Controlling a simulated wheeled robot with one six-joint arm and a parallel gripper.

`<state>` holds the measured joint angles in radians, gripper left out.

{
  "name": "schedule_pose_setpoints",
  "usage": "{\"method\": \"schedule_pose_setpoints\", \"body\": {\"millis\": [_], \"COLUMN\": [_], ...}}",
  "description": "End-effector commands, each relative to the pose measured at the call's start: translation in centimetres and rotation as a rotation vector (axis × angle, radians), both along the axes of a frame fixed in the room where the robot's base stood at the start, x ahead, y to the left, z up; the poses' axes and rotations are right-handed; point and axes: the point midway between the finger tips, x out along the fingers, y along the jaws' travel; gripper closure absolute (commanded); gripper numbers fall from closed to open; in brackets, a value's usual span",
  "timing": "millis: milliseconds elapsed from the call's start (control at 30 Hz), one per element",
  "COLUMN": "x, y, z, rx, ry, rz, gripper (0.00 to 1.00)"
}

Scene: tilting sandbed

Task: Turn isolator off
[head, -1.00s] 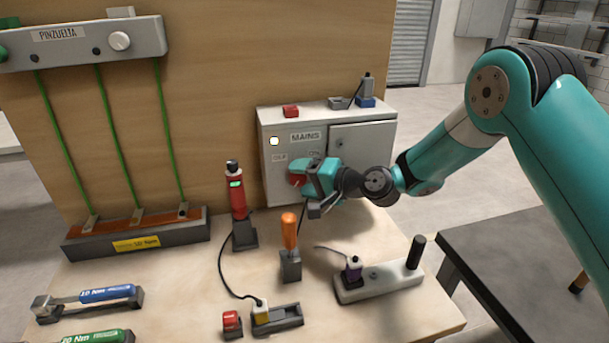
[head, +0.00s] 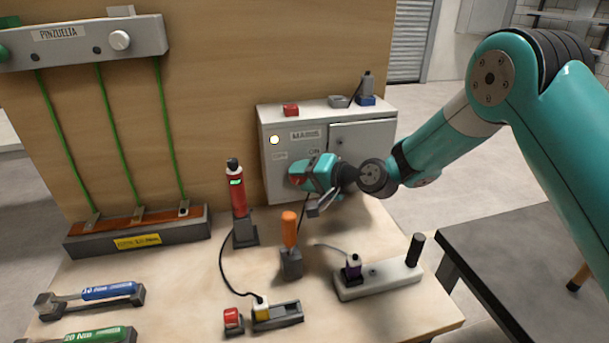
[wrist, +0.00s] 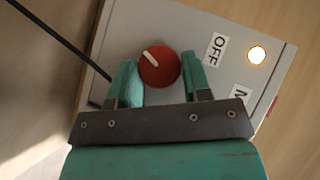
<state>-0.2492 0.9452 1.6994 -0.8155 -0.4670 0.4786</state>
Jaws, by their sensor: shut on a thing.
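The isolator is a red round knob (wrist: 159,68) with a white pointer line, on the front of the grey MAINS box (head: 355,123). In the wrist view its pointer aims to the upper left, while the OFF label (wrist: 215,48) lies to the knob's right. My gripper (wrist: 161,72) has its two teal fingers on either side of the knob and is shut on it. In the head view my gripper (head: 299,180) covers most of the knob. The ON label (head: 314,152) shows just above it. A round lamp (wrist: 257,55) on the box is lit.
A red torch-like tool (head: 237,195) and an orange-handled tool (head: 290,230) stand on the bench below the box. A white block with a black handle (head: 380,280) lies to the right. A dark cable (wrist: 45,35) runs beside the box.

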Motion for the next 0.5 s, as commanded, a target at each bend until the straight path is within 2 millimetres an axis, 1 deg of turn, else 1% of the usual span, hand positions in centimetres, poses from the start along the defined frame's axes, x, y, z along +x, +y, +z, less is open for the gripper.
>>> {"method": "schedule_pose_setpoints", "body": {"millis": [100,500], "x": [-0.10,-0.23], "y": [0.14,0.52], "z": [0.38,0.54], "rx": [-0.089,-0.449], "ry": [-0.026,-0.130], "rz": [0.001,0.003], "gripper": [0.79,0.79]}}
